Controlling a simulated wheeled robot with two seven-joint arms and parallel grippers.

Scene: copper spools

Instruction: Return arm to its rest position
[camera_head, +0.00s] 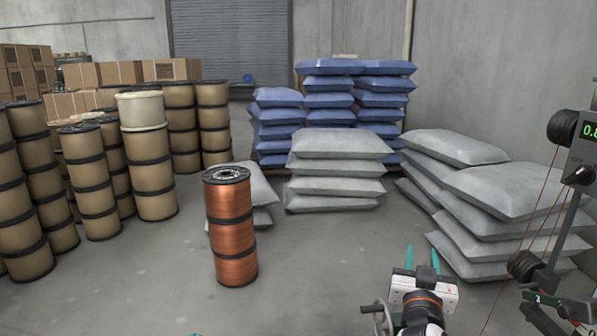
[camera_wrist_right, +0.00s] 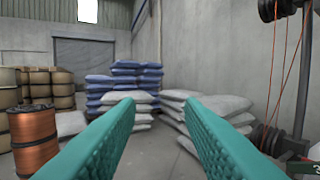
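My right gripper (camera_head: 422,258) is at the lower right of the head view, its two teal fingers apart and pointing away from me. In the right wrist view the same fingers (camera_wrist_right: 160,120) are spread wide with nothing between them. Of my left arm, only a sliver of teal shows at the bottom edge of the head view, likely a left fingertip; its opening is out of frame. A stack of copper spools (camera_head: 230,228) stands upright on the floor, left of my right gripper and well apart from it; it also shows in the right wrist view (camera_wrist_right: 35,138).
A machine (camera_head: 578,165) with a dial, display and copper wires stands close at the right. Grey sacks (camera_head: 490,215) lie between it and the middle; blue sacks (camera_head: 330,100) are behind. Stacked tan spools (camera_head: 150,175) fill the left.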

